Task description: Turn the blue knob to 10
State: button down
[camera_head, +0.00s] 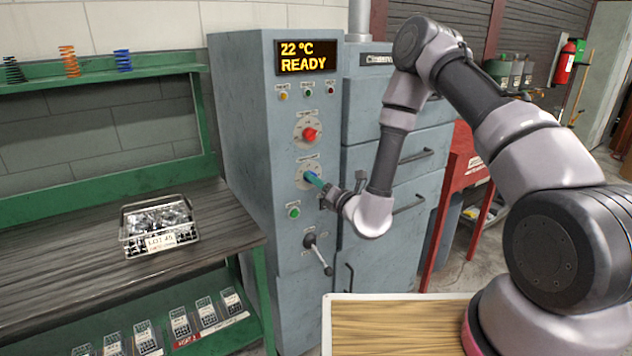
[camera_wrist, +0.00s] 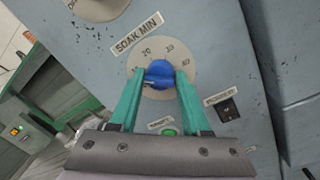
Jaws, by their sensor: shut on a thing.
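The blue knob (camera_wrist: 160,74) sits on a round dial plate (camera_wrist: 172,50) labelled SOAK MIN, on the grey control cabinet (camera_head: 248,110). On the dial I can read 20, 30 and 40; the marking at the lower left is partly hidden by the left finger. A small pale mark shows at the knob's left side, but its exact reading is unclear. My gripper (camera_wrist: 160,73) has teal fingers on both sides of the knob and is shut on it. In the head view, my gripper (camera_head: 314,179) reaches the cabinet from the right and mostly hides the knob.
A red knob (camera_head: 310,134) is above and a green button (camera_head: 294,212) below. The display (camera_head: 305,59) reads 22 °C READY. A wire basket (camera_head: 158,222) stands on the left bench.

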jog(key=shift+d+f, duration=0.1)
jog(key=shift+c, duration=2)
grip_release()
jog(key=v, duration=1)
jog(key=shift+s+d, duration=0.2)
jog(key=shift+s, duration=0.15)
